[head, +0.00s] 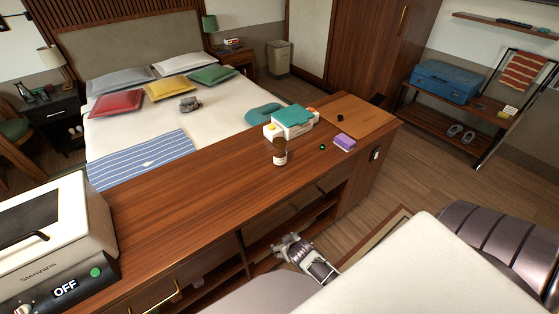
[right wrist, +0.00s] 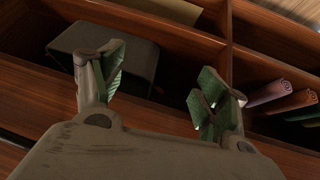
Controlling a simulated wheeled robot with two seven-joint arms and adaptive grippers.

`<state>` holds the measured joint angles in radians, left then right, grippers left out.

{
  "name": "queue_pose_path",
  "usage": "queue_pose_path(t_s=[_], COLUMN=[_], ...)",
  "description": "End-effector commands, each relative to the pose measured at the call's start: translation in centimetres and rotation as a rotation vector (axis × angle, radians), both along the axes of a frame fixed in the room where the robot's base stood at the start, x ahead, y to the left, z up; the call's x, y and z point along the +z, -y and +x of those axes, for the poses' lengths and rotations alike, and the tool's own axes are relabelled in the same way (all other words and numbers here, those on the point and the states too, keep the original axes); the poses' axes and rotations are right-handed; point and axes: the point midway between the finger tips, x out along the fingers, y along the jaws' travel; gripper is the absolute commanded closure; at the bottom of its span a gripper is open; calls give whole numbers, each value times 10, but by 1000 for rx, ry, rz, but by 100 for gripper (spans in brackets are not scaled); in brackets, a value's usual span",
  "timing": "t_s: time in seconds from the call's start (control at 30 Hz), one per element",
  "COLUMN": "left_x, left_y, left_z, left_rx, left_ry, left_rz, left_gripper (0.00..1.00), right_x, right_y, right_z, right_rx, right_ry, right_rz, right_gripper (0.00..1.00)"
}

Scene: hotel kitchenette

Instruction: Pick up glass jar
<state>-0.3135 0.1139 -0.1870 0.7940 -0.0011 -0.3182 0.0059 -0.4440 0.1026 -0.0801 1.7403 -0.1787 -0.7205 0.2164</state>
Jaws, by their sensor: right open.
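A brown glass jar (head: 280,151) with a pale label stands upright on the wooden counter (head: 190,202) in the head view, near the middle of the picture. My right gripper (head: 288,246) is low in front of the counter's open shelves, below and apart from the jar. In the right wrist view my right gripper (right wrist: 163,84) is open with nothing between its green-padded fingers. The jar does not show in that view. My left gripper is not in view.
A white appliance (head: 55,235) stands at the counter's left end. Shelf dividers (right wrist: 225,62) are close to my right fingers.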

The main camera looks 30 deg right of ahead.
Motion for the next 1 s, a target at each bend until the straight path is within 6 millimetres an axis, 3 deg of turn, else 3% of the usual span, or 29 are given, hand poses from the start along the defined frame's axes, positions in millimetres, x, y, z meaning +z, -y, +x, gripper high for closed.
queue_pose_path(t_s=[0.2,0.4,0.7,1.0], left_x=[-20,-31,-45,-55], left_y=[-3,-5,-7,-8], left_z=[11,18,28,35], left_rx=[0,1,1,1], left_ry=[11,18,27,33], left_rz=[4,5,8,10], left_gripper=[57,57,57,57], right_x=[47,87,140,180], right_y=[10,18,28,36], right_z=[23,34,41,40], right_rx=[-43,-78,-124,-161], right_ry=[84,145,226,289], right_rz=[-11,-18,-26,-27], right_gripper=[26,26,26,26])
